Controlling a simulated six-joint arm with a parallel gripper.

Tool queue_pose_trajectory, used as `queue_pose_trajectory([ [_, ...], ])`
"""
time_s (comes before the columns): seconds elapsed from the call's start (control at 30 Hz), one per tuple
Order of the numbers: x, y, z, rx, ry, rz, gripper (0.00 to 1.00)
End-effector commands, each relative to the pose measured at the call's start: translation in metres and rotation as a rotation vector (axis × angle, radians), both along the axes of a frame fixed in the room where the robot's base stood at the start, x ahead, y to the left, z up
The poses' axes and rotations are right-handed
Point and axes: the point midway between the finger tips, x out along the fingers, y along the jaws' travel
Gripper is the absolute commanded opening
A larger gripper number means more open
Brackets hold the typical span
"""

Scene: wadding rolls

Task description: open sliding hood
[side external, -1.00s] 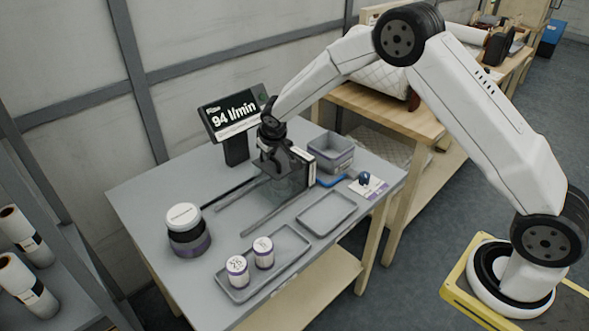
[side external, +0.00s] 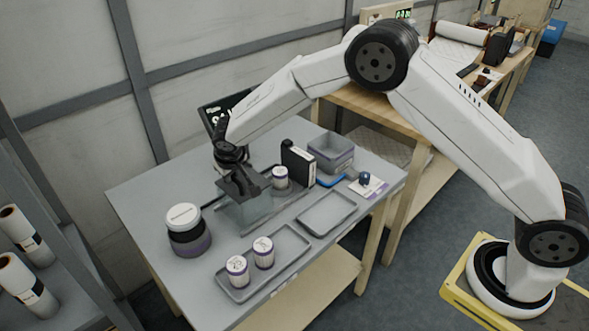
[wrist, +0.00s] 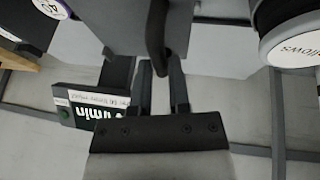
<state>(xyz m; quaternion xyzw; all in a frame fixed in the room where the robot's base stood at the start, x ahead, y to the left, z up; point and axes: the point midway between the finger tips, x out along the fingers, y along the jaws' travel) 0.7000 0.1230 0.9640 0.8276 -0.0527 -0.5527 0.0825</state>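The sliding hood (side external: 247,214) is a clear box on the bench, standing over the left part of its rails. Its dark handle (wrist: 157,35) shows between my fingertips in the wrist view. The spot at the right end of the rails is uncovered. A small white jar with a purple band (side external: 280,177) stands there, outside the hood, beside a black and white box (side external: 297,164).
A black-and-purple pot with a white lid (side external: 187,230) stands left of the hood. A grey tray (side external: 232,294) holds two small jars in front. An empty tray (side external: 327,213) and a grey bin (side external: 331,152) are to the right. A display (side external: 213,113) stands behind my gripper.

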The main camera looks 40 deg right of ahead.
Motion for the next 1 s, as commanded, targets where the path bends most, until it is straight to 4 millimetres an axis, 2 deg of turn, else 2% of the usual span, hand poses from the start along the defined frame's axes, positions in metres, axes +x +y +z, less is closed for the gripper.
queue_pose_trajectory([
  [0.03, 0.000, 0.000, 0.000, 0.000, 0.001, 0.000, 0.39],
  [0.1, 0.000, 0.000, 0.000, 0.000, 0.001, 0.000, 0.56],
  [0.57, -0.001, 0.000, 0.004, 0.000, -0.001, 0.000, 0.56],
  [0.77, -0.007, 0.003, 0.018, 0.001, -0.002, 0.002, 0.56],
  [1.0, -0.018, 0.008, 0.044, 0.001, -0.002, 0.001, 0.56],
])
